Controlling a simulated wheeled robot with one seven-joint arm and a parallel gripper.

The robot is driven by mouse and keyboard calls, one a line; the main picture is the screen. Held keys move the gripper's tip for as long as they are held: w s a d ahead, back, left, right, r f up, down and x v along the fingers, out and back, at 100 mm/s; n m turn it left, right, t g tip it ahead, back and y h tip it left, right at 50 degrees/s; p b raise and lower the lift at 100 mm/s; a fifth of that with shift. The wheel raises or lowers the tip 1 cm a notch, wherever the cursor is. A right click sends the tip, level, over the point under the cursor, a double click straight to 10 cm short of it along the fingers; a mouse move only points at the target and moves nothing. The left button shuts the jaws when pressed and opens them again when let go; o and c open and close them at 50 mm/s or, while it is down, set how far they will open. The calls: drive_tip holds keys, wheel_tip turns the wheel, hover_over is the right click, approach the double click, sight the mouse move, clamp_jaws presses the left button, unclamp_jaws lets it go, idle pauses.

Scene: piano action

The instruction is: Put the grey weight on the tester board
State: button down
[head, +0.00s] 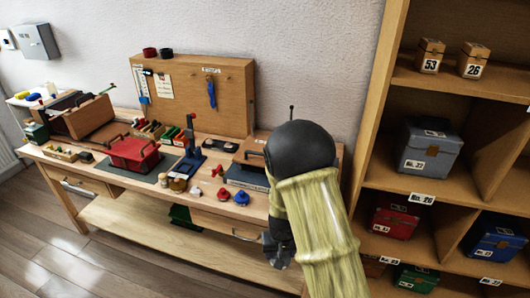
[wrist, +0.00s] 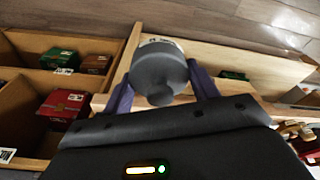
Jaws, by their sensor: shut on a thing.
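In the wrist view the grey weight (wrist: 160,76), a dark rounded body with a small knob, sits between the two fingers of my gripper (wrist: 160,85). The fingers are shut on its sides. In the head view my gripper (head: 277,254) is in front of the workbench's right end, partly hidden by my own arm; the weight cannot be made out clearly there. I cannot tell for sure which item on the bench is the tester board; a blue upright stand (head: 189,160) is on the bench top near its middle.
The workbench (head: 205,203) carries a red box (head: 132,153), a wooden case (head: 80,117), small red and blue pieces and several jars. A pegboard (head: 228,95) stands behind. Shelves with numbered boxes (head: 428,150) stand at right. A lower shelf (head: 150,230) is mostly clear.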

drive_tip(key=d+f, duration=0.8)
drive_tip(key=f, duration=0.1)
drive_tip(key=shift+d, duration=0.15)
drive_tip(key=shift+w, duration=0.1)
